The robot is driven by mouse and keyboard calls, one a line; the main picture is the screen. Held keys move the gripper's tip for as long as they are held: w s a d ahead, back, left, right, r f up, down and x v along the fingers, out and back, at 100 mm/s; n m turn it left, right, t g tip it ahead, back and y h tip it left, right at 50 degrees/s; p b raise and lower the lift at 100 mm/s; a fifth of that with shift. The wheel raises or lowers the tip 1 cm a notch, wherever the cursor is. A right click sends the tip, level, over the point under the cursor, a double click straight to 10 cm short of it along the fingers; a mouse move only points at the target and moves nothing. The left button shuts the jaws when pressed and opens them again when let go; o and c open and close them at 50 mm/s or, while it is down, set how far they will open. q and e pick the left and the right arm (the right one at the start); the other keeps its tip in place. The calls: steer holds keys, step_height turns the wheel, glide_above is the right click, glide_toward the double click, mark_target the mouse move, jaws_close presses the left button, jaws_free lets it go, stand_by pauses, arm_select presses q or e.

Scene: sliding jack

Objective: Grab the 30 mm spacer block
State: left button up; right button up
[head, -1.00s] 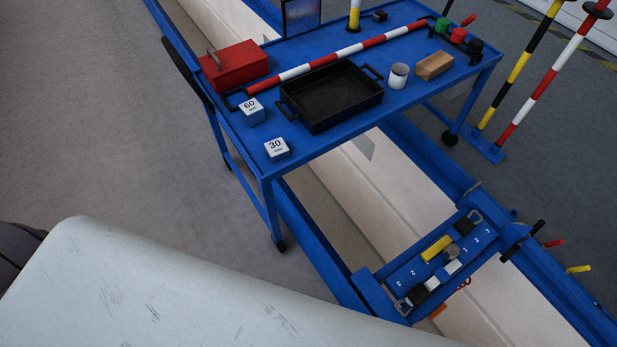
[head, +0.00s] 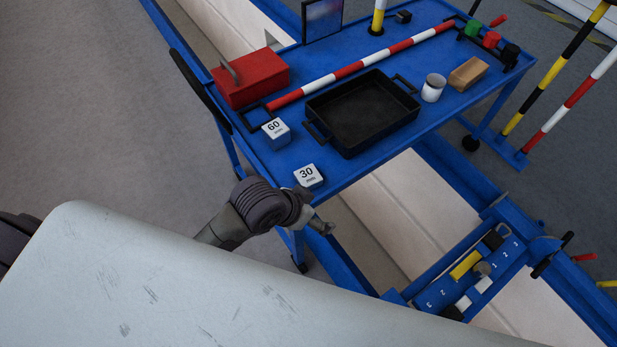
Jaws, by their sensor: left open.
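The 30 mm spacer block (head: 308,177), a small white block marked "30 mm", sits on the blue cart top near its front left corner. My left gripper (head: 325,228) is in front of the cart's near edge, just below the 30 mm block in the picture and apart from it. It is open, with nothing seen between its small fingers. The 60 mm block (head: 276,133) stands behind and left of the 30 mm block. My right gripper is not seen.
The blue cart (head: 367,178) also carries a black tray (head: 362,112), a red box (head: 250,78), a red-white bar (head: 360,65), a white cup (head: 433,88) and a tan block (head: 468,73). A blue jack frame (head: 433,292) lies at lower right.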

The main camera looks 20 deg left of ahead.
arm_select(q)
steer(key=w+d+r+m+h, duration=0.1)
steer(key=w+d+r+m, duration=0.2)
steer(key=w+m, duration=0.1)
steer(key=n+g+y, duration=0.1)
steer(key=g+y, duration=0.1)
glide_toward(307, 176)
steer(key=x, duration=0.2)
steer(key=b+x, duration=0.1)
steer(key=x, duration=0.1)
steer(key=shift+s+d+f, duration=0.15)
steer(key=shift+s+d, duration=0.05)
steer(key=x, duration=0.5)
steer(key=shift+w+a+f, duration=0.2)
steer(key=shift+w+f, duration=0.1)
steer(key=c, duration=1.5)
steer(key=shift+o, duration=0.2)
steer(key=shift+r, duration=0.1)
